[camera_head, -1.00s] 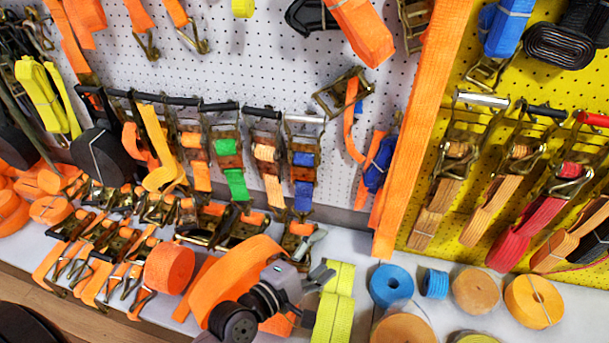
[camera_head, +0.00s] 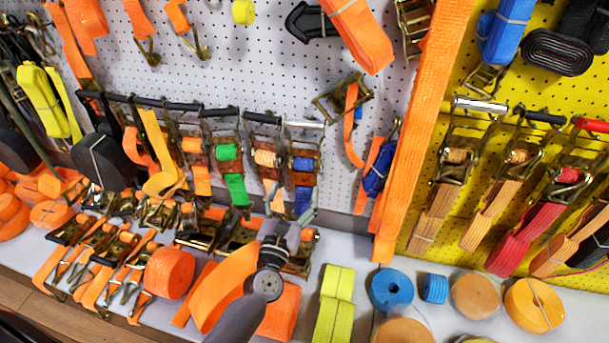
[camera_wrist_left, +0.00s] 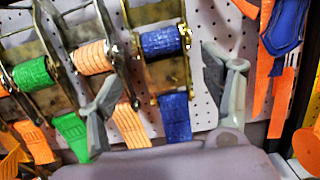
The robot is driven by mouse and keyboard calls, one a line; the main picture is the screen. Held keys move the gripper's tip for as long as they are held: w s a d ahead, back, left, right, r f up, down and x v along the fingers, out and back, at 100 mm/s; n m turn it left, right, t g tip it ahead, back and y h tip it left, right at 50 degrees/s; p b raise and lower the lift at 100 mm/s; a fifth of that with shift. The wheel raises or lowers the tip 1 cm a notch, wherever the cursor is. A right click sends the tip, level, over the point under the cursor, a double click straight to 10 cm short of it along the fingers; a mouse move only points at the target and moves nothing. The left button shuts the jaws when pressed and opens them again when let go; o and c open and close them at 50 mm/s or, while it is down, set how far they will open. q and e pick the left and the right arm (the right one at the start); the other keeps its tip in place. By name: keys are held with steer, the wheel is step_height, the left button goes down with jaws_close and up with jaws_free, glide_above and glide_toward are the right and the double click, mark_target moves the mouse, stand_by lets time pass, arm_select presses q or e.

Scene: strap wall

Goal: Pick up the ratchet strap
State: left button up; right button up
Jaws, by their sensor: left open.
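Several ratchet straps hang in a row on the white pegboard. The one with blue webbing (camera_head: 303,164) is at the right end of the row, with a silver handle on top. In the left wrist view its blue spool (camera_wrist_left: 162,43) and tail show between my spread fingers. My left gripper (camera_head: 290,208) is open and empty, just below and in front of the blue and light-orange straps (camera_head: 265,158). The green strap (camera_head: 228,153) hangs further left and also shows in the wrist view (camera_wrist_left: 33,75). My right gripper is not in view.
The shelf below holds orange rolls (camera_head: 169,273), several metal ratchets and a folded yellow strap (camera_head: 334,305). Blue (camera_head: 391,288) and orange rolls stand to the right. A long orange strap (camera_head: 420,130) hangs in front of the board edge, beside the yellow pegboard.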

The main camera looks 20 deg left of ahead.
mark_target(303, 171)
arm_select(q)
steer(key=w, duration=0.3)
steer(key=shift+w+r, duration=0.3)
steer(key=shift+w, duration=0.1)
steer(key=w, duration=0.4)
steer(key=shift+w+r, duration=0.15)
steer(key=shift+r, duration=0.2)
steer(key=shift+w, duration=0.3)
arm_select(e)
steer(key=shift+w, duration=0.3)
arm_select(q)
steer(key=shift+c, duration=0.3)
steer(key=c, duration=1.6)
steer(key=shift+a+r, duration=0.1)
steer(key=shift+r, duration=0.15)
jaws_close()
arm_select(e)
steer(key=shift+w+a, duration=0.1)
arm_select(q)
steer(key=shift+r, duration=0.15)
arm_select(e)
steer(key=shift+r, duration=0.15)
